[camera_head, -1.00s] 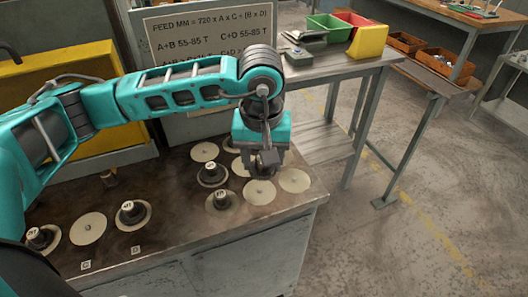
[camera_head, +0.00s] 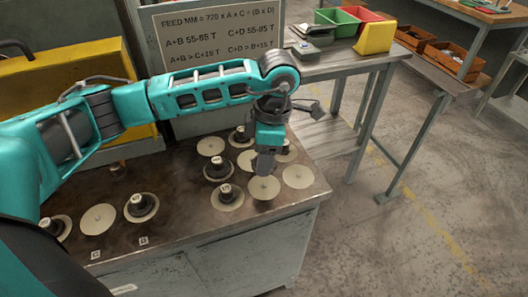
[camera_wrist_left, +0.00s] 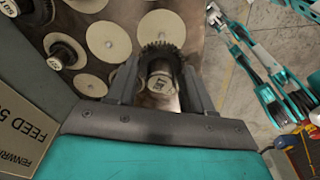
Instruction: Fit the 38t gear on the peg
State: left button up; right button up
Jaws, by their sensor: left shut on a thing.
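My left gripper (camera_head: 263,172) points down over the right part of the bench, just above a pale round disc (camera_head: 263,188). In the left wrist view, the left gripper (camera_wrist_left: 160,92) has its fingers on both sides of a dark toothed gear (camera_wrist_left: 158,55) with a labelled hub, and is shut on it. The label is upside down and hard to read; it looks like 38T. In the head view the held gear is mostly hidden by the gripper. I cannot pick out the bare peg. My right gripper is not identifiable.
Labelled gears stand on the bench, including one left of the gripper (camera_head: 217,168), one in front (camera_head: 227,196) and one farther left (camera_head: 141,206). Empty pale discs (camera_head: 297,176) lie between them. A feed sign (camera_head: 220,40) stands behind. Floor (camera_head: 430,200) is open at right.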

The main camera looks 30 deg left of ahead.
pick_arm(q)
jog(key=b, duration=0.3)
send_over(262, 187)
jog(key=shift+w+d+f, duration=0.1)
jog(key=shift+f, duration=1.05)
jog(key=shift+w+d+f, duration=0.1)
jog(key=shift+f, duration=1)
jog(key=shift+f+b, duration=0.65)
jog(key=shift+f, duration=0.25)
jog(key=shift+f+b, duration=0.55)
jog(key=shift+b, duration=0.1)
jog(key=o, duration=1.3)
jog(key=shift+o, duration=0.2)
jog(key=r, duration=0.4)
jog(key=d+r, duration=0.1)
jog(key=r, duration=0.7)
jog(key=shift+w+d+r, duration=0.15)
jog(key=shift+w+r, duration=0.1)
jog(key=shift+w, duration=0.15)
notch_tip(262, 187, up, 13)
jog(key=p, duration=0.6)
jog(key=shift+r, duration=0.15)
